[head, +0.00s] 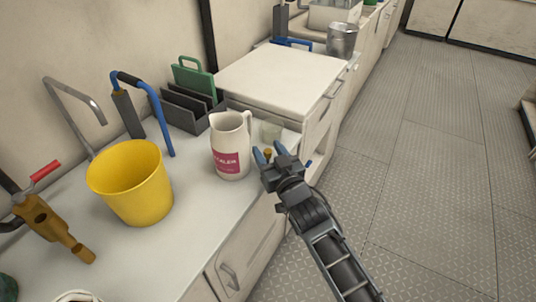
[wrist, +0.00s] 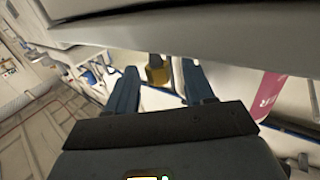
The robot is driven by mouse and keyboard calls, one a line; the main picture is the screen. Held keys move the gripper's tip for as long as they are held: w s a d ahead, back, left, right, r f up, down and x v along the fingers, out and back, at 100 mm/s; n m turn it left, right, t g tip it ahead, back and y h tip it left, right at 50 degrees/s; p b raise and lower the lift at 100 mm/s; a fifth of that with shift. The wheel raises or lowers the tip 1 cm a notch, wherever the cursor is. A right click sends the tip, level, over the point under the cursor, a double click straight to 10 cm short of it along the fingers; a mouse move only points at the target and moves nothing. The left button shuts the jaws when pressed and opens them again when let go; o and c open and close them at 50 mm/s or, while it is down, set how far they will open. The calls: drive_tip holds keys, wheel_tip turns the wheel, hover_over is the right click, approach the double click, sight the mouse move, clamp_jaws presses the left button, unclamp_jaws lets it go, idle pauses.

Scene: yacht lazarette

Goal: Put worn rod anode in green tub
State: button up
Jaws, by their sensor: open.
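My gripper (head: 270,154) is open at the counter's right edge, just right of a white jug. In the wrist view its two blue fingers (wrist: 160,82) stand apart, with a small brass-coloured piece (wrist: 156,74) between them or just beyond. A grey stub rises from this piece, which may be the worn rod anode; I cannot be sure. In the head view a bit of brass colour (head: 267,154) shows by the fingertips, the rest hidden by my gripper. I cannot tell whether the fingers touch it. No green tub can be clearly made out.
The white jug (head: 230,150) with a pink label is close left of my gripper. A yellow bucket (head: 132,185), a brass valve with red handle (head: 52,225) and a dark rack (head: 190,104) holding a green board (head: 193,80) share the counter. A metal bucket (head: 342,40) stands farther back. Floor at right is clear.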

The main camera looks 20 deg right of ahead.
sight(269, 151)
drive_tip(key=shift+w, duration=0.35)
clamp_jaws()
idle(0.4)
wheel_tip(269, 151, up, 5)
drive_tip(key=p, duration=0.5)
drive_tip(key=s+d+r+p, duration=0.65)
drive_tip(key=s+p, duration=0.25)
drive_tip(key=p, duration=0.5)
drive_tip(key=s+a+f, duration=0.6)
drive_tip(key=s, duration=0.1)
drive_tip(key=shift+a+b, duration=0.35)
drive_tip(key=shift+b, duration=0.1)
